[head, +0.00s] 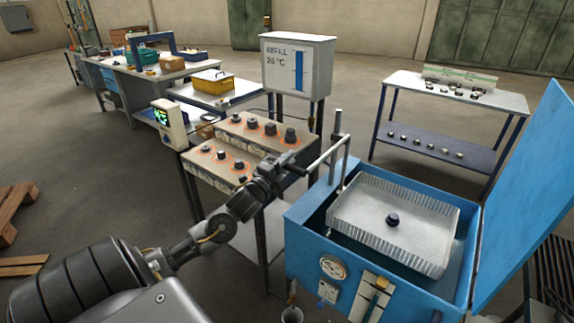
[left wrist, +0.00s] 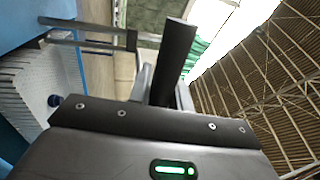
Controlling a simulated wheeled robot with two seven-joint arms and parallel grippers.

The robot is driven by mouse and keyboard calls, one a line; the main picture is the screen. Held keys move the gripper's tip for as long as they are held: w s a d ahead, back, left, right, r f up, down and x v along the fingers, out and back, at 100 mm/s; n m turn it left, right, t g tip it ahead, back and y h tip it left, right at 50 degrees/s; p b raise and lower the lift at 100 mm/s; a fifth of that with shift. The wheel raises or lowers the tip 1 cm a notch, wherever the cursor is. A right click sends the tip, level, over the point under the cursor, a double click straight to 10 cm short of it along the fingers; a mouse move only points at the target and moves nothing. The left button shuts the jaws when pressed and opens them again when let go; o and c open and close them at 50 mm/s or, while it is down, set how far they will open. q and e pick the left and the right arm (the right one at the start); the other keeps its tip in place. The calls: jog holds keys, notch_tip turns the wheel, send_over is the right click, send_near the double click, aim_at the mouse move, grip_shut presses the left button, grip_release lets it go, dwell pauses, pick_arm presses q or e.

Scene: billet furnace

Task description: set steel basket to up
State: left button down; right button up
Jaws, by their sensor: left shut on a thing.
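The steel basket (head: 375,200) is a pale perforated tray at the top of the open blue tank (head: 300,235), near rim height. A dark round part (head: 393,219) sits in it. A bent metal handle (head: 328,152) rises from its left side and reaches out to the left. My left gripper (head: 290,170) is shut on the handle's outer end. In the left wrist view the basket (left wrist: 25,95) shows at the left, with the handle (left wrist: 85,35) running toward my fingers (left wrist: 168,75). The grip itself is mostly hidden there. My right gripper is out of view.
The tank's blue lid (head: 525,185) stands open at the right. A shelf table (head: 460,95) with small parts is at the back right.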

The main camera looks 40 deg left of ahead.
pick_arm(q)
notch_tip(320, 180, up, 3)
jog(key=shift+a+f+p, duration=0.1)
jog(key=shift+a+p, duration=0.05)
jog(key=shift+p, duration=0.4)
jog(key=c, duration=1.3)
grip_release()
jog(key=shift+f, duration=0.1)
jog(key=b+v, duration=0.3)
jog(key=v, duration=0.8)
